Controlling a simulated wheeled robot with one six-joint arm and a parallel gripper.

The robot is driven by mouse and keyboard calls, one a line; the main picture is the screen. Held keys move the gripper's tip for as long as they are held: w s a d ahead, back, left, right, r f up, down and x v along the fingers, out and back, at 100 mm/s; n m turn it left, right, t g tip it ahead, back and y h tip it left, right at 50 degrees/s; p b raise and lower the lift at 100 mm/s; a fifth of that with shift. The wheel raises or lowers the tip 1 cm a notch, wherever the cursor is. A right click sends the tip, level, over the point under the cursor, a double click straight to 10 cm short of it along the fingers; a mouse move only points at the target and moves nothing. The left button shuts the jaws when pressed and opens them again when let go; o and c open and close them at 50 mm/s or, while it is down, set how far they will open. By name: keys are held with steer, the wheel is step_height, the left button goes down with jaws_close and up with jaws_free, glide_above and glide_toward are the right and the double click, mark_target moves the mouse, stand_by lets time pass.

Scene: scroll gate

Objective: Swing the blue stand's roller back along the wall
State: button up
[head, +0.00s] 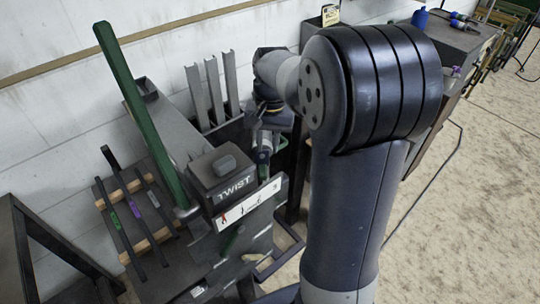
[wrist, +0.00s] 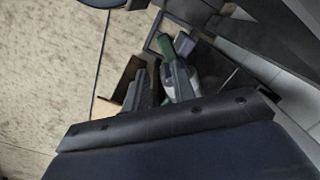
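I cannot make out a blue stand with a roller for certain in either view. In the head view a long green bar (head: 140,110) leans up and left from a dark machine marked TWIST (head: 228,178). My gripper (head: 263,168) points down just right of the TWIST block, partly hidden by my arm. In the wrist view my gripper's dark fingers (wrist: 160,85) reach away from the camera. A green piece (wrist: 166,46) shows beyond them, and a pale rounded part lies by the right finger. I cannot tell whether the fingers touch or hold anything.
A rack with dark bars on wooden strips (head: 135,210) stands at the left. Upright grey channels (head: 212,92) stand against the white wall. A dark cabinet (head: 448,38) with a blue bottle (head: 420,18) is at the back right. The floor (head: 480,200) on the right is open.

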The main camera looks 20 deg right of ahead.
steer(key=s+d+f+m+y, duration=0.1)
steer(key=d+m, duration=0.1)
steer(key=s+d+f+m+y, duration=0.1)
steer(key=d+m, duration=0.1)
steer(key=m, duration=0.1)
steer(key=s+d+m+y, duration=0.1)
steer(key=d+m, duration=0.1)
steer(key=shift+d+f+m+y, duration=0.15)
steer(key=shift+f+m+y, duration=0.15)
steer(key=shift+f+y, duration=0.1)
steer(key=c, duration=0.4)
steer(key=d+m+t+y, duration=0.1)
steer(key=m, duration=0.1)
steer(key=s+d+m+y, duration=0.1)
steer(key=d+m, duration=0.1)
steer(key=m, duration=0.1)
steer(key=s+d+m+t+y, duration=0.1)
steer(key=d+m, duration=0.1)
steer(key=shift+s+d+f+m+t+y+b, duration=0.1)
steer(key=shift+d+f+m+t+y+b, duration=0.15)
steer(key=shift+m+t+y+b, duration=0.1)
jaws_close()
steer(key=w+a+f+m, duration=0.1)
steer(key=w+a+f, duration=0.2)
steer(key=a+f, duration=0.4)
steer(key=shift+a+p, duration=0.4)
steer(key=shift+a, duration=0.95)
steer(key=shift+t, duration=0.25)
